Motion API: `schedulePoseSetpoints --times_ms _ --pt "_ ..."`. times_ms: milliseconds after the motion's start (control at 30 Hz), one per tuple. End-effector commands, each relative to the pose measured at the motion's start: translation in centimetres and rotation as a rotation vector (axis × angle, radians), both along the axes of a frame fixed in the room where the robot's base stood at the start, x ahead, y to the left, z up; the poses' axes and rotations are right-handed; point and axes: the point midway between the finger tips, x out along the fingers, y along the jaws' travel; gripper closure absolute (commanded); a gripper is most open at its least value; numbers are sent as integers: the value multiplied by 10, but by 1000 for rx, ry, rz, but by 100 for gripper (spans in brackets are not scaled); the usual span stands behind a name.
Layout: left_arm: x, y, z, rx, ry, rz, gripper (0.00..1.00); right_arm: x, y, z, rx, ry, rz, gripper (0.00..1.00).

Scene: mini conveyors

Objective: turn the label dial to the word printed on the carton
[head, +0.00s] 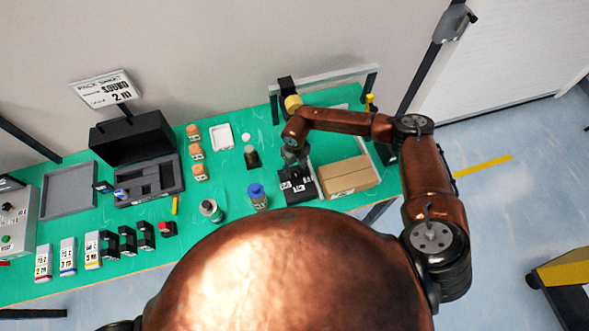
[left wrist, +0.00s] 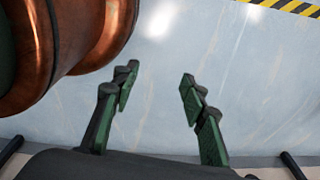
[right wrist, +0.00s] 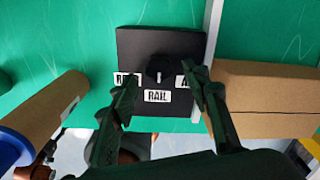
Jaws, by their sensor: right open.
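The label dial is a black box (head: 298,188) with white word labels, left of the brown carton (head: 348,177) on the green table. In the right wrist view the black knob (right wrist: 160,68) sits on the box (right wrist: 135,42). The lower label reads RAIL; the side labels are partly hidden by my fingers. My right gripper (right wrist: 160,80) is open, pointing down over the dial, with the knob between its fingertips in the picture; I cannot tell whether they touch. The carton (right wrist: 265,98) shows no readable word. My left gripper (left wrist: 157,82) is open and empty above the floor.
A metal rail (right wrist: 212,60) runs between dial and carton.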

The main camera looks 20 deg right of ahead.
Motion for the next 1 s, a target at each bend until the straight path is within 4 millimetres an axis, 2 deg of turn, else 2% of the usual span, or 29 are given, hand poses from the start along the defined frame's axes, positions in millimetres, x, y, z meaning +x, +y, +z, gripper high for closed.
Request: schedulePoseSetpoints --times_ms 67,167,533,667,1000 --pt "-10 1 2 0 13 2 60 0 0 -10 0 2 -1 57" --pt "-11 1 4 1 14 2 60 0 1 -19 1 0 -1 57" --pt "27 -1 7 -2 -34 -7 60 1 2 -24 1 -1 4 57" --pt "25 -1 6 -1 -32 -7 60 1 2 -24 1 -1 4 66" --pt "5 0 5 -1 -6 -2 60 1 2 -24 0 -1 3 90"
